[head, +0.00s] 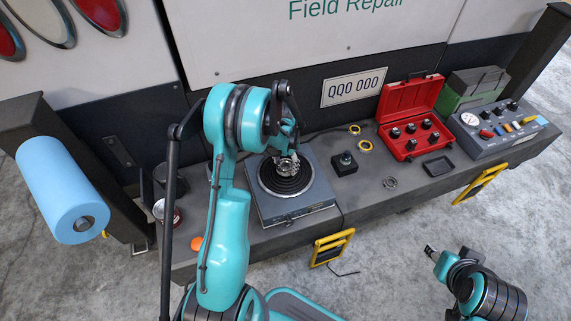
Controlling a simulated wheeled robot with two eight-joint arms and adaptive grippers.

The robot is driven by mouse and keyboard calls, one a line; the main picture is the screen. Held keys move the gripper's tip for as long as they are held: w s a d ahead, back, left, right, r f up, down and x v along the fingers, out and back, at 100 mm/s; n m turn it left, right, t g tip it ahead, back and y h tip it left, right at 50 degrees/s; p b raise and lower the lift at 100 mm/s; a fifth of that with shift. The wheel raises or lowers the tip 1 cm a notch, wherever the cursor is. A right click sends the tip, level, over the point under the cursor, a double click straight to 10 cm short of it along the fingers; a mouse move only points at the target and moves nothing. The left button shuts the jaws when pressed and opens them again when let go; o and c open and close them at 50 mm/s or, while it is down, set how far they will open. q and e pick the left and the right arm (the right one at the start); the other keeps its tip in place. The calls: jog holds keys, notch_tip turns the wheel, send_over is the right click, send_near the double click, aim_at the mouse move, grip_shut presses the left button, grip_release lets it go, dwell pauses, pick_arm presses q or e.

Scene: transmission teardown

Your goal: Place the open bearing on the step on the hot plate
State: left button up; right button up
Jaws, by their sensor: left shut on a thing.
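The hot plate (262,208) is a grey box near the middle of the bench, with a round black stepped top (285,188) of concentric rings. My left gripper (286,156) points down over this top and is shut on a small metallic open bearing (287,167). The bearing is over the upper middle of the rings. I cannot tell whether it touches the step, and the gripper partly hides it. My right gripper (431,250) is at the lower right, away from the bench over the floor. Its fingers are too small to read.
Right of the hot plate are a black block with a knob (344,163), gold rings (365,146), a metal ring (390,183) and a black tray (438,166). A red case (410,105) and control box (499,130) stand farther right. A can (168,213) stands left.

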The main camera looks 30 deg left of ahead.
aim_at(286, 168)
pick_arm(q)
jog(key=shift+f, duration=0.15)
jog(key=o, duration=1.4)
jog(key=shift+r, duration=0.45)
notch_tip(286, 168, up, 12)
jog(key=f+p, duration=0.1)
jog(key=p, duration=0.3)
jog(key=s+d+r+t, duration=0.1)
jog(key=s+d+r, duration=0.25)
jog(key=r, duration=0.25)
jog(key=s+d+r+t, duration=0.2)
jog(key=s+d+r, duration=0.15)
jog(key=r, duration=0.25)
jog(key=s+d+r+n+t, duration=0.2)
jog(key=s+d+r+t, duration=0.1)
jog(key=s+d, duration=0.5)
jog(key=s+t, duration=0.1)
jog(key=s, duration=0.2)
jog(key=shift+s+d, duration=0.25)
jog(key=shift+s, duration=0.15)
